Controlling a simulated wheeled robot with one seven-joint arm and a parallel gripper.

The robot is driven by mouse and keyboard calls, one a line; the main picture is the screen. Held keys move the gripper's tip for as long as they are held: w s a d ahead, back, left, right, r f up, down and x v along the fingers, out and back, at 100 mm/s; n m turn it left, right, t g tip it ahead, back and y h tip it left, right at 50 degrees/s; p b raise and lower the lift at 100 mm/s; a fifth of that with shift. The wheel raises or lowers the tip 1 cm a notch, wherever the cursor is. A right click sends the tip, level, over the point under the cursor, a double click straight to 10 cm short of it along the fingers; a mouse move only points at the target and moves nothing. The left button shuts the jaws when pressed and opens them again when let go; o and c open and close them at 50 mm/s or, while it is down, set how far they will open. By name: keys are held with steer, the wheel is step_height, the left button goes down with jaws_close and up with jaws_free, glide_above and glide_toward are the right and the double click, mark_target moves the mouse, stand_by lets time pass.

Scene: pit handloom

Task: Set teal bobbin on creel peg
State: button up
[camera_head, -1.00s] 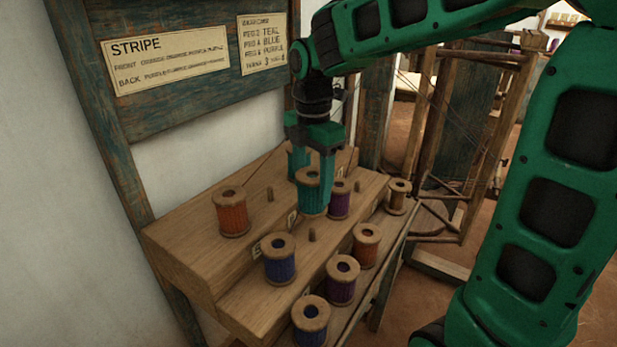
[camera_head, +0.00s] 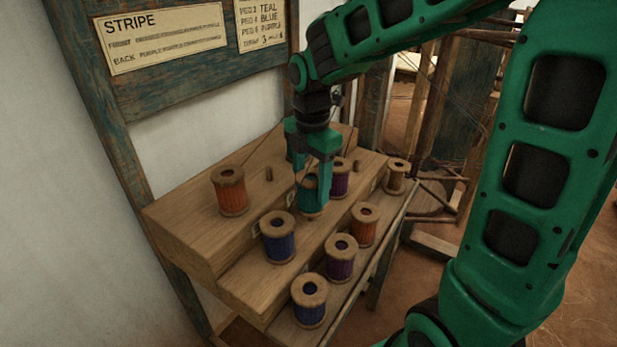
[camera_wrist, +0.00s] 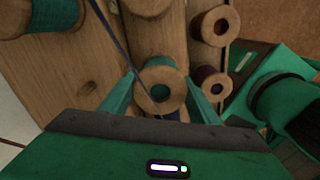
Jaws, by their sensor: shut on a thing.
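The teal bobbin (camera_head: 311,196) has pale wooden ends and stands upright between the fingers of my gripper (camera_head: 313,183), which is shut on it. It is over the front step of the creel rack (camera_head: 238,292), between a blue bobbin (camera_head: 279,240) and a purple bobbin (camera_head: 339,180). The peg there is hidden behind or inside the teal bobbin, so I cannot tell whether it is fully seated. In the wrist view its round wooden end (camera_wrist: 148,78) shows between my two fingers, with a teal hole.
Another orange bobbin (camera_head: 364,224), a purple bobbin (camera_head: 341,258), a dark blue bobbin (camera_head: 309,302) and a tan bobbin (camera_head: 396,176) stand along the front. A sign board (camera_head: 195,85) is behind.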

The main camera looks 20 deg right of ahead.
mark_target(312, 169)
steer(key=shift+f, duration=1.5)
steer(key=o, duration=1.6)
steer(key=shift+c, duration=0.2)
steer(key=shift+c, duration=0.2)
steer(key=shift+o, duration=0.2)
steer(key=shift+w+r, duration=0.2)
steer(key=shift+r, duration=1.2)
steer(key=shift+s+r, duration=0.15)
steer(key=shift+r, duration=1.95)
